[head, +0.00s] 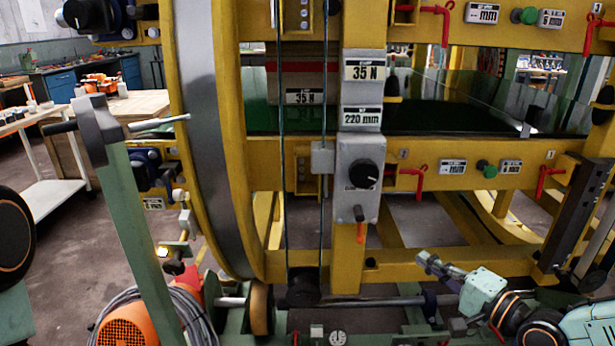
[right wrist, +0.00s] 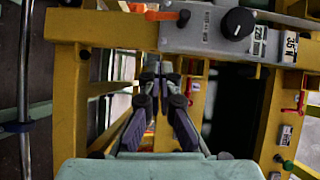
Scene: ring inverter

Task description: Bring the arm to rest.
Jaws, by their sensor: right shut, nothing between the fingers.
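My right gripper (head: 424,260) shows low and right of centre in the head view, on my pale green arm from the lower right. Its fingers are together and hold nothing. It is in front of the yellow frame (head: 478,264) of the ring inverter; I cannot tell how near. In the right wrist view the gripper (right wrist: 158,72) points away from the camera, fingertips close together. The grey control box (head: 362,175) with a black knob and an orange-tipped lever is up and left of the gripper. My left gripper is not in view.
The large yellow and grey ring (head: 207,120) stands left of centre. A green post (head: 140,220) with a handle rises before it. An orange motor (head: 127,322) and coiled hose are at the lower left. Red levers (head: 410,182) stick out from the frame. A white trolley (head: 52,195) stands far left.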

